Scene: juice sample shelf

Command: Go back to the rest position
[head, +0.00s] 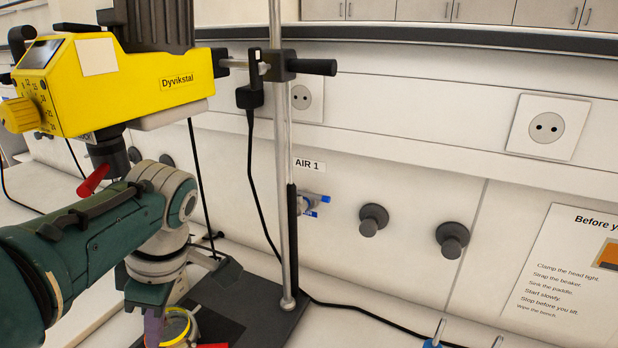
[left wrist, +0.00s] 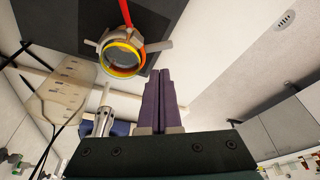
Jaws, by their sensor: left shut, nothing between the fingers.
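My left gripper (head: 153,328) is low in the head view, at the end of my green arm, and the picture's bottom edge cuts it off. In the left wrist view its purple fingers (left wrist: 159,76) are together with nothing between them. A ring holder with a yellow rim (head: 178,328) is close beside the gripper, over the dark stand base (head: 270,309). In the left wrist view the same ring (left wrist: 122,56) has a red strap and lies apart from the fingertips. My right gripper is in neither view.
A yellow stirrer head (head: 130,85) marked Dyvikstal is clamped to a metal rod (head: 283,190) above my arm. Black cables hang near it. The wall behind has grey knobs (head: 373,219), a blue valve (head: 312,200), sockets (head: 547,127) and a notice (head: 565,275).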

